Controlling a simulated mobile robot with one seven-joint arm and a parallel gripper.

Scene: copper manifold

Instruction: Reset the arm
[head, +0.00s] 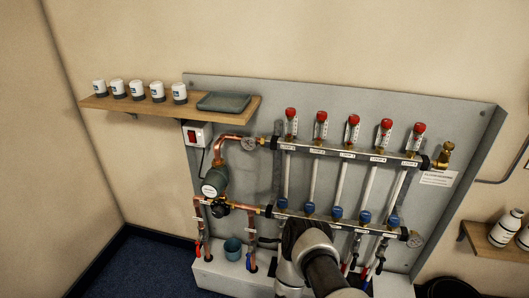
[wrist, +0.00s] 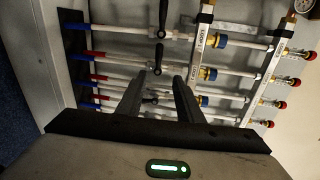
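My arm reaches up from the bottom of the head view, in front of the lower part of the copper manifold. Its dark end covers part of the lower manifold bar (head: 345,225), and the fingertips cannot be made out there. In the wrist view my gripper (wrist: 159,78) has its two dark fingers apart with no object held between them. Beyond the fingers are white pipes (wrist: 118,60) and black lever handles (wrist: 158,58). Whether the fingers touch any of these cannot be told.
The upper manifold bar (head: 335,149) carries several red-capped flow meters (head: 353,121); blue caps (head: 337,212) sit below. A pump (head: 214,180) and teal cup (head: 232,249) are at left. A wooden shelf (head: 130,107) holds white containers (head: 157,91) and a grey tray (head: 223,102).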

